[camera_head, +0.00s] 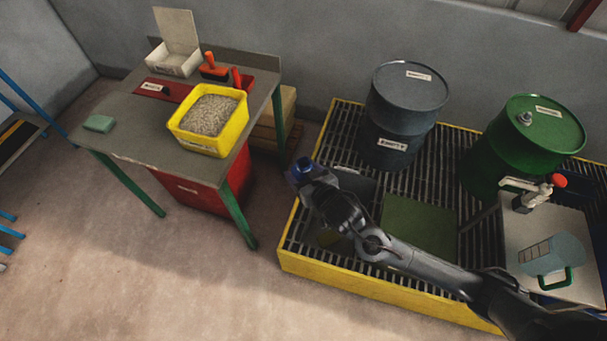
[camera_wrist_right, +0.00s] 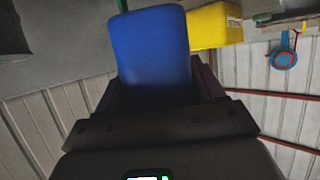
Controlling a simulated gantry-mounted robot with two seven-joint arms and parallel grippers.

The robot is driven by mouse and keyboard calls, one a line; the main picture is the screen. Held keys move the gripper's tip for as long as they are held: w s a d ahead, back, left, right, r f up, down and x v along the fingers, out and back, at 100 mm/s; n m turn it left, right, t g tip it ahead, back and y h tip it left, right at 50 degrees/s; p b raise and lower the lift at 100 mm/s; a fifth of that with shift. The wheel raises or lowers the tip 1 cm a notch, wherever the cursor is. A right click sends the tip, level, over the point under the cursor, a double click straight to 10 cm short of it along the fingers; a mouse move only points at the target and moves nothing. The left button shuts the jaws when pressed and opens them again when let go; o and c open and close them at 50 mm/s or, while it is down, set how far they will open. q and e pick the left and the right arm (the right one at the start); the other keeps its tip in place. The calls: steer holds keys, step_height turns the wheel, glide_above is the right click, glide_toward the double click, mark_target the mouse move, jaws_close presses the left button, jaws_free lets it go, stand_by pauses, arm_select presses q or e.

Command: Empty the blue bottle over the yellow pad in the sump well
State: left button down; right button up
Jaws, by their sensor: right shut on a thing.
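My right gripper (camera_head: 304,178) is shut on the blue bottle (camera_head: 299,168), near the left edge of the yellow-sided spill pallet (camera_head: 345,278). In the head view the gripper hides most of the bottle. In the right wrist view the bottle (camera_wrist_right: 153,48) fills the space between the fingers; its mouth and contents cannot be seen. The sump well (camera_head: 357,187) is a dark opening in the grating, partly hidden by my right arm. A small patch of the yellow pad (camera_head: 327,239) shows low in the well, beside the arm. My left gripper is not in view.
A dark drum (camera_head: 405,115) and a green drum (camera_head: 520,145) stand on the grating. A green mat (camera_head: 418,228) lies right of the well. A bench (camera_head: 140,135) at left holds a yellow tub of granules (camera_head: 208,120). A measuring jug (camera_head: 553,258) stands at right.

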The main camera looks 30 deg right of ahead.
steer(key=w+d+f+m+h+b, duration=0.15)
steer(key=w+d+f+b, duration=0.25)
steer(key=d+f, duration=0.45)
steer(key=w+d+f+m+h+b, duration=0.1)
steer(key=w+d+f+h+b, duration=0.25)
steer(key=f, duration=0.75)
steer(key=s+a+f+m+b, duration=0.1)
steer(key=f+b, duration=0.5)
steer(key=f, duration=0.7)
steer(key=s+a+f+m+g+b, duration=0.1)
steer(key=s+a+f+b, duration=0.2)
steer(key=f, duration=1)
steer(key=a+b, duration=0.2)
steer(key=b, duration=0.1)
steer(key=shift+h, duration=0.4)
steer(key=shift+s+m, duration=0.15)
steer(key=shift+m, duration=0.1)
